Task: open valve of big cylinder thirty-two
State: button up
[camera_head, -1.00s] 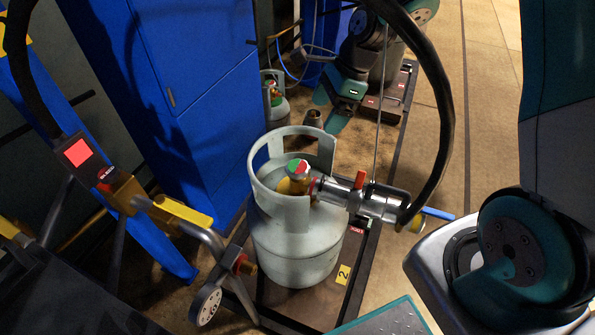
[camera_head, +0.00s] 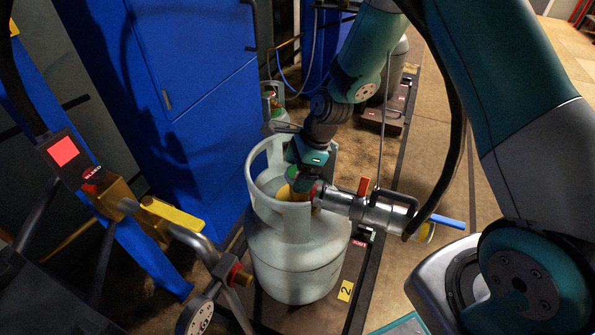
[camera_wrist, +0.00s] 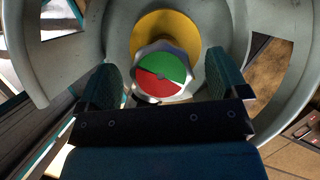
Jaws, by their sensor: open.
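The big grey-white cylinder (camera_head: 292,268) stands upright on a dark platform beside a yellow tag reading 2. Its valve knob, with a red and green top, shows in the wrist view (camera_wrist: 162,75) above a yellow round base (camera_wrist: 165,35). My gripper (camera_wrist: 165,88) is open, with one finger on each side of the knob's near part. Whether the fingers touch the knob cannot be told. In the head view my gripper (camera_head: 305,180) is over the valve inside the collar and hides most of the knob. A metal coupling (camera_head: 365,209) with a red lever joins the valve.
The collar (camera_head: 262,170) rings the valve closely. A black hose (camera_head: 448,170) hangs at the coupling's right end, by a blue lever (camera_head: 447,221). A pipe with a yellow lever (camera_head: 172,213) stands at left. A blue cabinet (camera_head: 200,110) is behind, with a smaller cylinder (camera_head: 275,110) beside it.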

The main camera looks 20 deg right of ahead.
jog(key=shift+c, duration=0.3)
jog(key=c, duration=0.9)
jog(key=shift+o, duration=0.2)
